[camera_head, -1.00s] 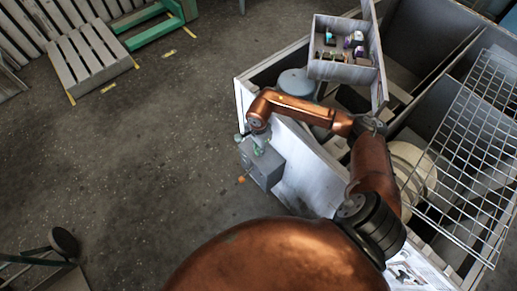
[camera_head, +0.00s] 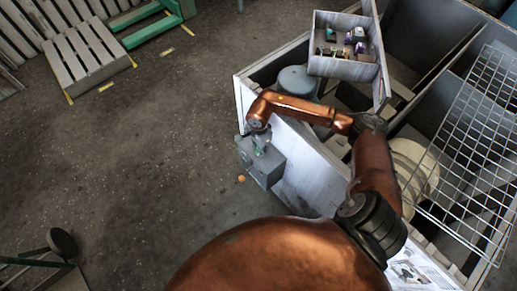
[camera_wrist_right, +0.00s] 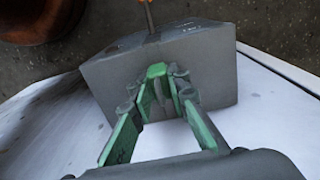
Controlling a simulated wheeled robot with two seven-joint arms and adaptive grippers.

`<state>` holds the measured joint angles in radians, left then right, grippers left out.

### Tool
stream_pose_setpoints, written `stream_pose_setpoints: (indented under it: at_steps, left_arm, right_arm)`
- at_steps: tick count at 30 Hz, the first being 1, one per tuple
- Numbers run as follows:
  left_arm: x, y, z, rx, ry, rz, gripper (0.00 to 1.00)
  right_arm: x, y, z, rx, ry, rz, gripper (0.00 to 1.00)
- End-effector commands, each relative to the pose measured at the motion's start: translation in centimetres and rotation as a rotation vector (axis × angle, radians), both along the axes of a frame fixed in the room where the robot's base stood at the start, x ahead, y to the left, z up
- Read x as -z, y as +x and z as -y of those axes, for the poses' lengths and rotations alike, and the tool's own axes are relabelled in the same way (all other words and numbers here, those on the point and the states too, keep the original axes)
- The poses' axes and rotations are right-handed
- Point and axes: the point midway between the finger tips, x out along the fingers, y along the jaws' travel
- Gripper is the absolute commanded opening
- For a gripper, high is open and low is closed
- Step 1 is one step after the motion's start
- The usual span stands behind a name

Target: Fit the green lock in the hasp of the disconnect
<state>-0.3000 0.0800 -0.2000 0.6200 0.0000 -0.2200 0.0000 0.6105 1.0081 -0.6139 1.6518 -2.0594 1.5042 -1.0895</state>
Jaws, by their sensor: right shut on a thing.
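The disconnect is a grey box (camera_head: 262,165) on the outer side of the white crate wall, with an orange handle tip (camera_head: 241,178) at its left. In the right wrist view the disconnect (camera_wrist_right: 212,75) fills the middle and its orange handle (camera_wrist_right: 149,14) points up. My right gripper (camera_head: 259,145) is at the box's upper side. In the wrist view my right gripper (camera_wrist_right: 160,84), with green finger pads, is shut on the small green lock (camera_wrist_right: 157,70), which overlaps the grey box face. The hasp is hidden, so I cannot tell whether the lock touches it. My left gripper is out of view.
An open tray (camera_head: 342,68) with several small coloured items stands above the large crate (camera_head: 308,180). A wire grid (camera_head: 470,140) and a cream round part (camera_head: 412,165) are to the right. Pallets (camera_head: 88,58) lie at the upper left. The floor left of the disconnect is clear.

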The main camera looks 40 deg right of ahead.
Motion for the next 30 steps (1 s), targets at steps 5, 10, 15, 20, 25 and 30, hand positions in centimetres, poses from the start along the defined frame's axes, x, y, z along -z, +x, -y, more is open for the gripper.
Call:
stream_pose_setpoints:
  at_steps: [5,10,15,20,25,30]
  left_arm:
    - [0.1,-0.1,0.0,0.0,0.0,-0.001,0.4]
    - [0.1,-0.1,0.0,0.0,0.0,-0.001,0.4]
    - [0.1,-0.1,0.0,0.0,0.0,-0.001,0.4]
    - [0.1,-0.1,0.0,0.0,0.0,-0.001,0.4]
    - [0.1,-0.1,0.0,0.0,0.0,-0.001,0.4]
    - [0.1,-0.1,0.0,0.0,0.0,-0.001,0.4]
  right_arm:
    - [0.2,0.0,0.0,0.0,0.0,0.0,0.2]
    - [0.2,0.0,0.0,0.0,0.0,0.0,0.31]
    - [0.2,0.0,0.0,0.0,0.0,0.0,0.36]
    - [0.1,0.0,0.0,0.0,0.0,0.0,0.36]
    - [-1.2,0.1,0.1,-0.001,-0.002,0.002,0.36]
    - [-4.6,0.2,0.1,-0.001,-0.003,0.004,0.36]
